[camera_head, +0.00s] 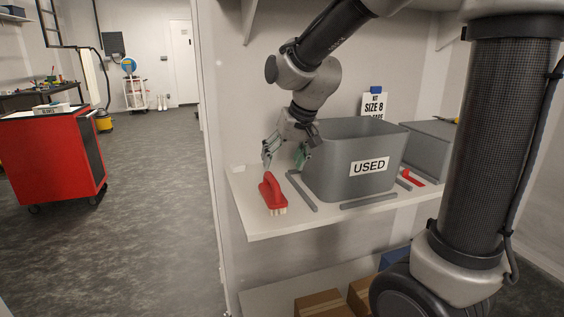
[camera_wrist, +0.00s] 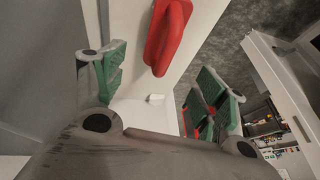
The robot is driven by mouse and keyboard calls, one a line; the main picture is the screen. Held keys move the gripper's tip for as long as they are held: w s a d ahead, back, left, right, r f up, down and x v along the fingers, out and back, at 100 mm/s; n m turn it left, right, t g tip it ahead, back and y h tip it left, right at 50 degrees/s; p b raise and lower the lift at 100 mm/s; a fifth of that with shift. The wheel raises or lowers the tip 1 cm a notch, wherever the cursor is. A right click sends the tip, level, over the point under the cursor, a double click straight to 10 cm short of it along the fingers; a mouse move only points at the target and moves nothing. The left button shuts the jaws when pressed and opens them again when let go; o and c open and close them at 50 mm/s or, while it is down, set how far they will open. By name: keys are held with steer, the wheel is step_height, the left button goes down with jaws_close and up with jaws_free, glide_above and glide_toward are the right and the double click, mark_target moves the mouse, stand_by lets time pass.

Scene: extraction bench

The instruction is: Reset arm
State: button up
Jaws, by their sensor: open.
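My gripper (camera_head: 286,154) hangs from my arm just above the left end of a white shelf (camera_head: 255,222). Its green-padded fingers are apart and nothing is between them. They also show spread in the wrist view (camera_wrist: 160,90). A red brush (camera_head: 270,191) with pale bristles stands on the shelf just below and in front of the gripper. In the wrist view the red brush (camera_wrist: 168,38) appears beyond the fingers, not held. A grey bin (camera_head: 330,175) labelled USED stands on the shelf right beside the gripper.
Grey strips (camera_head: 302,193) lie around the bin's base. Cardboard boxes (camera_head: 320,303) sit below. A red cart (camera_head: 52,158) stands left; the floor (camera_head: 160,200) between is clear.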

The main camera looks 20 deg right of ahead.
steer(key=s+d+r+h, duration=0.1)
steer(key=s+d, duration=0.5)
steer(key=s, duration=0.5)
steer(key=s+d+r+h, duration=0.1)
steer(key=s+d, duration=0.5)
steer(key=s, duration=0.6)
steer(key=shift+s+d+r, duration=0.3)
steer(key=shift+d+r, duration=0.1)
steer(key=shift+c, duration=0.3)
